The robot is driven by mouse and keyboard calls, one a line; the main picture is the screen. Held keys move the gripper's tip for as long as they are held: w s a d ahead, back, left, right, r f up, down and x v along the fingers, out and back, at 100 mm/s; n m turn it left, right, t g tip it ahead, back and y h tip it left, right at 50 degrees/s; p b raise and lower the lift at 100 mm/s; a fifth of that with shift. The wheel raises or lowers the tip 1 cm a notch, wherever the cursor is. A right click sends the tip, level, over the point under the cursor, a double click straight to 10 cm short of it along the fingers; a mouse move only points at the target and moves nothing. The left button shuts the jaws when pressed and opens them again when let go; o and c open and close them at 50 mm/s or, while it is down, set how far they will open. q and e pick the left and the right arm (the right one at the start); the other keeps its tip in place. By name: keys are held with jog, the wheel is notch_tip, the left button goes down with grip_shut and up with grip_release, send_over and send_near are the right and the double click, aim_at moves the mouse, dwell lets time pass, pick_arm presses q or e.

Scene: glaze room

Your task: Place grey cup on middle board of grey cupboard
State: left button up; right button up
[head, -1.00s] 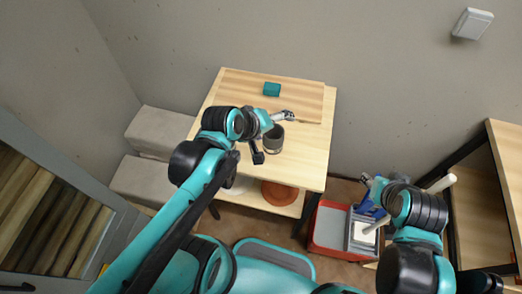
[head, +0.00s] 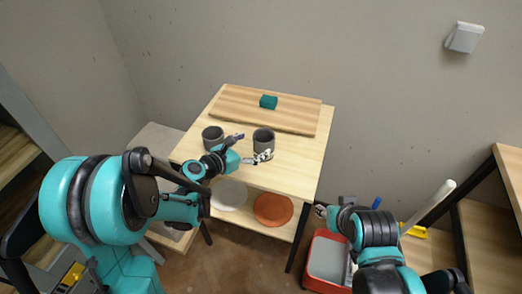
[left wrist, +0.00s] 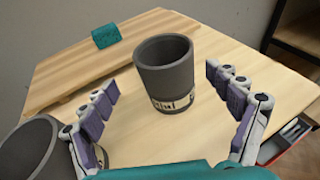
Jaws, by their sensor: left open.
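Two dark grey cups stand upright on the light wooden table in the head view, a left cup (head: 212,137) and a right cup (head: 263,140). My left gripper (head: 250,147) is open, with its fingers pointing at the right cup. In the left wrist view the right cup (left wrist: 165,72), with a pale lettered band near its base, stands ahead between the spread fingers (left wrist: 162,82). The left cup (left wrist: 25,150) is cut off at lower left. The grey cupboard (head: 30,112) is at the left edge, partly hidden by my arm. My right gripper (head: 322,210) is low beside the table, its fingers unclear.
A wooden board (head: 225,103) with a teal block (head: 268,102) lies at the table's back. A white plate (head: 230,194) and an orange plate (head: 273,209) are on the lower shelf. A red-rimmed bin (head: 327,262) is on the floor at right. A wooden shelf unit (head: 488,235) stands far right.

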aim_at(270, 137)
pick_arm(q)
jog(key=x, duration=0.1)
jog(key=b+x, duration=0.1)
jog(key=x, duration=0.2)
jog(key=shift+d+f+b, duration=0.1)
jog(key=shift+d+b, duration=0.3)
jog(key=shift+d, duration=0.15)
jog(key=shift+w+d, duration=0.1)
jog(key=shift+w, duration=0.1)
jog(key=shift+s, duration=0.1)
jog(key=c, duration=1.6)
